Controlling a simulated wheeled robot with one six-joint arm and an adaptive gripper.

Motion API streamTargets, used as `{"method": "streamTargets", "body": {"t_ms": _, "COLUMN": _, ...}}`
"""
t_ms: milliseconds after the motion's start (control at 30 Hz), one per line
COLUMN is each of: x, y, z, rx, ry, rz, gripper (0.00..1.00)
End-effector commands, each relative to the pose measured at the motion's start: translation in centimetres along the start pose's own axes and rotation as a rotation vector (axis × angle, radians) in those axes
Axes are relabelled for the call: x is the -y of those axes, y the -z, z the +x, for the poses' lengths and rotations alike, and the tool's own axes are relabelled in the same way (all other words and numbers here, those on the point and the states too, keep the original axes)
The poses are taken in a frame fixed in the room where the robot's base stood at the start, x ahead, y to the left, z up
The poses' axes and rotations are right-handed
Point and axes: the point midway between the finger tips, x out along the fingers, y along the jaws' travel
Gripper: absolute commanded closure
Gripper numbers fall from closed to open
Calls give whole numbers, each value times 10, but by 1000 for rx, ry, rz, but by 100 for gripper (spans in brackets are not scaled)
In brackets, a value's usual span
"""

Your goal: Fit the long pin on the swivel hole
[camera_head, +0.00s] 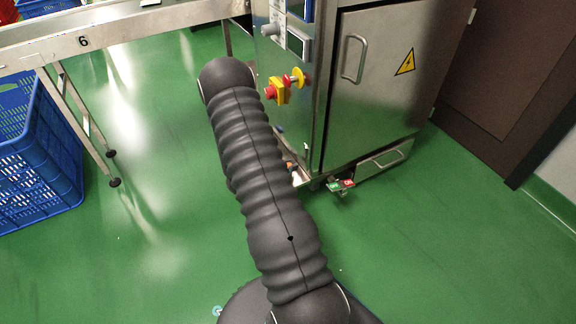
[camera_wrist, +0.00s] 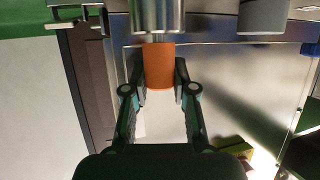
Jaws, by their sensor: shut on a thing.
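In the wrist view, my gripper (camera_wrist: 161,74) is shut on an orange cylinder (camera_wrist: 158,66), one finger on each side. The orange piece seems to be the grip of the long pin. A short stretch of thin metal shaft (camera_wrist: 157,38) shows above it, against the lower end of a shiny metal cylinder (camera_wrist: 158,16). The cylinder lines up with the orange grip. I cannot tell whether the shaft is inside a hole or only in front of it. No swivel hole is clearly visible. In the head view, my arm hides my gripper; a small orange patch shows beside the cabinet's lower edge.
A steel cabinet (camera_head: 375,95) with a door handle stands just right of my arm. A yellow-red switch (camera_head: 278,90) juts from its side. A conveyor frame (camera_head: 130,22) and blue crates (camera_head: 40,160) are at left. Green floor is open between them.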

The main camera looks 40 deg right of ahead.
Motion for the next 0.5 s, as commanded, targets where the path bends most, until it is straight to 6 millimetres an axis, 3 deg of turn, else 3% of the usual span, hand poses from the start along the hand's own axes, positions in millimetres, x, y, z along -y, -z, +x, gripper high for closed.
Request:
{"method": "streamTargets", "body": {"t_ms": 267, "x": 0, "y": -6, "z": 3, "rx": 0, "ry": 0, "rz": 0, "gripper": 100}}
{"method": "streamTargets", "body": {"t_ms": 300, "x": 0, "y": -6, "z": 2, "rx": 0, "ry": 0, "rz": 0, "gripper": 69}}
{"method": "streamTargets", "body": {"t_ms": 400, "x": 0, "y": -5, "z": 2, "rx": 0, "ry": 0, "rz": 0, "gripper": 45}}
{"method": "streamTargets", "body": {"t_ms": 500, "x": 0, "y": -5, "z": 2, "rx": 0, "ry": 0, "rz": 0, "gripper": 45}}
